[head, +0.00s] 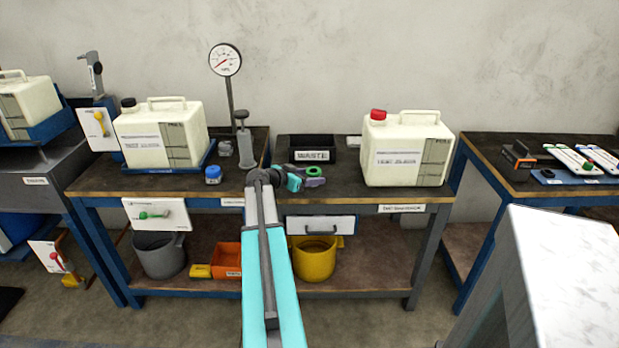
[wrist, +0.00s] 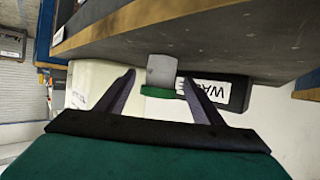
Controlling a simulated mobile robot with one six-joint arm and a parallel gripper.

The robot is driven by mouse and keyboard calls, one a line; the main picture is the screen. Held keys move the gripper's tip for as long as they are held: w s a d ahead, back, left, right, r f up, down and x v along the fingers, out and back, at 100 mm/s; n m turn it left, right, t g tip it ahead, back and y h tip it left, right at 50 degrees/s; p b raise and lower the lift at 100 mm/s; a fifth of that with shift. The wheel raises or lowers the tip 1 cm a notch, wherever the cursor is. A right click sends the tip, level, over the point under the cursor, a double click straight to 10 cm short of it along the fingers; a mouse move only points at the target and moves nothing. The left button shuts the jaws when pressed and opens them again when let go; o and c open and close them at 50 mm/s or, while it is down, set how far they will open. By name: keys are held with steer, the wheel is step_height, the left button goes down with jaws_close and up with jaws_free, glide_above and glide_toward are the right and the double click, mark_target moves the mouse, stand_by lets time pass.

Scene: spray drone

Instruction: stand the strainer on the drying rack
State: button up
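A small grey cylinder with a green rim (wrist: 161,72), which looks like the strainer, stands on the workbench. The wrist view is upside down. In the head view its green ring (head: 315,171) shows just right of my gripper (head: 303,180). My gripper also shows in the wrist view (wrist: 159,80). It is open, with its two fingers apart and pointing at the cylinder. I cannot tell whether the fingers reach past its near side. I cannot make out a drying rack for certain.
A black waste bin (head: 306,155) stands behind the cylinder. A red-capped jug (head: 405,150) is to the right, and a gauge on a stand (head: 226,62) and a blue-lidded jar (head: 213,175) are to the left. The right-hand bench (head: 490,187) holds a blue tray (head: 560,177).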

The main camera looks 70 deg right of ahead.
steer(key=shift+r, duration=0.1)
stand_by(0.3)
steer(key=b+v, duration=0.1)
steer(key=v, duration=1.1)
steer(key=shift+s, duration=0.1)
stand_by(0.6)
